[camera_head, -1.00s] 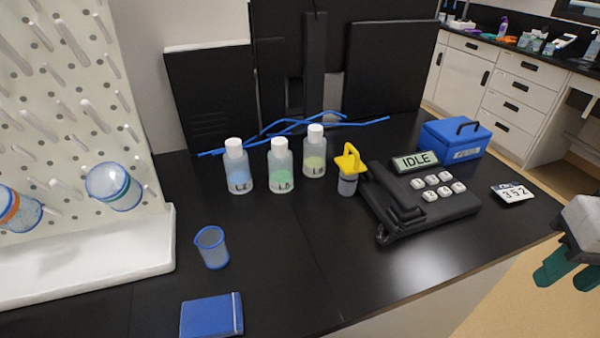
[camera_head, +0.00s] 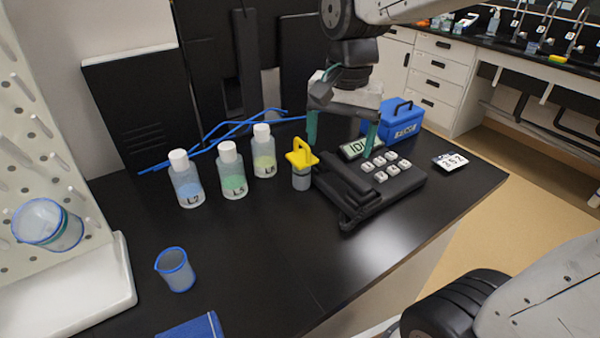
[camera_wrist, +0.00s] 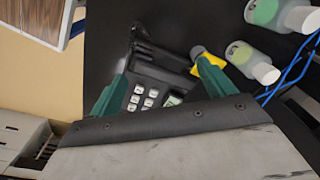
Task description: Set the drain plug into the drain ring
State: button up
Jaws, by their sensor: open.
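A piece with a yellow handle and a grey body (camera_head: 301,158) stands upright on the black counter, beside the phone-like device; I cannot tell for sure whether it is the drain plug. Its yellow part (camera_wrist: 198,51) shows in the wrist view, partly hidden by one finger. I cannot make out a drain ring in any view. My gripper (camera_head: 341,138) has green fingers spread apart with nothing between them. It hangs over the device, right of the yellow-handled piece. In the wrist view my gripper (camera_wrist: 162,72) points toward the device.
The black device (camera_head: 352,192) has a display and several keys. Three labelled bottles (camera_head: 233,182) stand left of the yellow-handled piece, with blue rods (camera_head: 215,133) behind. A blue box (camera_head: 400,122) and number tag (camera_head: 450,161) are right. A beaker (camera_head: 175,270) stands front left.

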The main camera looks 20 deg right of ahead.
aim_at(302, 156)
jog(key=w+f+m, duration=0.1)
jog(key=w+m, duration=0.1)
jog(key=w, duration=0.2)
jog(key=w+a+f+m, duration=0.1)
jog(key=w+f+m, duration=0.1)
jog(key=w, duration=0.2)
jog(key=w+f+m, duration=0.2)
jog(key=w+m, duration=0.1)
jog(key=w, duration=0.1)
jog(key=shift+w+a+f+g, duration=0.15)
jog(key=shift+w+a+g, duration=0.15)
jog(key=shift+w+a, duration=0.1)
jog(key=shift+w+f, duration=0.1)
jog(key=shift+f, duration=0.2)
jog(key=f, duration=0.7)
jog(key=shift+s+a+f, duration=0.15)
jog(key=shift+s, duration=0.1)
jog(key=c, duration=1.3)
jog(key=shift+c, duration=0.2)
